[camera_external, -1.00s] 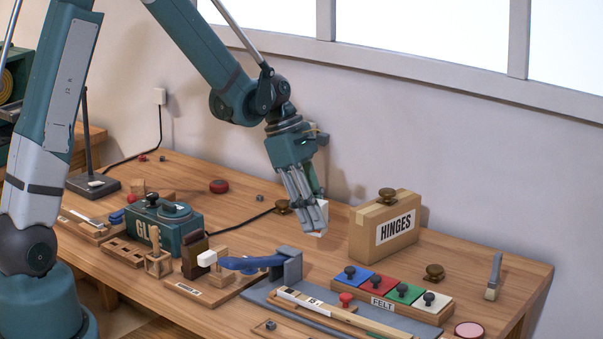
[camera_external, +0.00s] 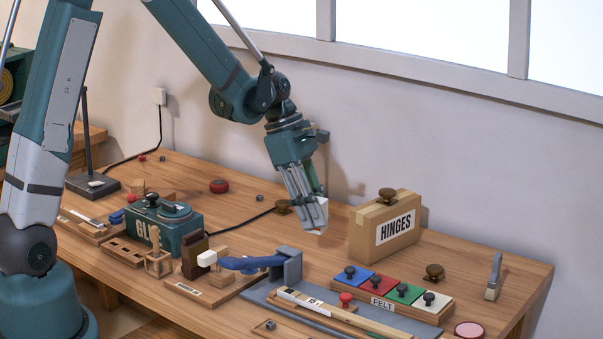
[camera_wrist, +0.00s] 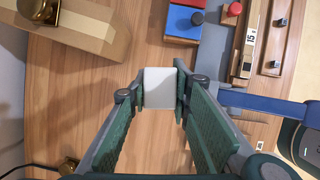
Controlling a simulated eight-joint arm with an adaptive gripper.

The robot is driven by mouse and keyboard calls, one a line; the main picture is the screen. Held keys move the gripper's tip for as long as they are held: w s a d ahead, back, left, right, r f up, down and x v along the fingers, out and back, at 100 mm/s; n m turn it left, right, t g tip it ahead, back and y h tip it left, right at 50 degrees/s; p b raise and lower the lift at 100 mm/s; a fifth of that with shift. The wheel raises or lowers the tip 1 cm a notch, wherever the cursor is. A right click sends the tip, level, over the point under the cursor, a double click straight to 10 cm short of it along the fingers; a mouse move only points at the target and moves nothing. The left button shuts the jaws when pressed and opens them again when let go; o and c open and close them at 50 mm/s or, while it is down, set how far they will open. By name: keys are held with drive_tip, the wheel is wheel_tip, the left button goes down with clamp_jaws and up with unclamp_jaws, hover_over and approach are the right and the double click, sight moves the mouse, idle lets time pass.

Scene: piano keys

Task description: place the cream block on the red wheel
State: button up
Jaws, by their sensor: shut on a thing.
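The cream block (camera_wrist: 160,87) looks pale and squared in the wrist view, between the two fingertips of my gripper (camera_wrist: 159,94). In the external view, my gripper (camera_external: 309,216) points down over the middle of the bench, and a pale part of the block (camera_external: 320,231) shows by the fingertips. My gripper is shut on the block. The fingers partly hide the block there, and I cannot tell its exact height above the wood. The red wheel (camera_external: 218,186) lies flat on the bench towards the back, left of my gripper. I do not make it out in the wrist view.
The HINGES box (camera_external: 385,232) stands right of my gripper. A brass knob (camera_external: 283,207) and a black cable (camera_external: 245,219) lie to its left. The teal GLUE box (camera_external: 178,238) and a blue-handled tool (camera_external: 250,264) are nearer the front. Bare wood surrounds the red wheel.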

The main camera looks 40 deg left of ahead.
drive_tip(key=w+a+r+n+t, duration=0.1)
drive_tip(key=w+a, duration=0.5)
drive_tip(key=a, duration=1)
drive_tip(key=w+a+r+n+p, duration=0.1)
drive_tip(key=w+a+n, duration=0.3)
drive_tip(key=a, duration=1.3)
drive_tip(key=w+a+r+n+t+y+p, duration=0.1)
drive_tip(key=w+a+n, duration=0.1)
drive_tip(key=w+a, duration=0.8)
drive_tip(key=a, duration=0.7)
drive_tip(key=shift+t, duration=0.3)
approach(226, 182)
drive_tip(key=shift+w+d+f, duration=0.15)
drive_tip(key=shift+w+d, duration=0.45)
drive_tip(key=shift+d, duration=0.2)
drive_tip(key=shift+f, duration=0.1)
drive_tip(key=shift+f+b, duration=0.4)
drive_tip(key=shift+f, duration=1.35)
drive_tip(key=shift+f, duration=0.15)
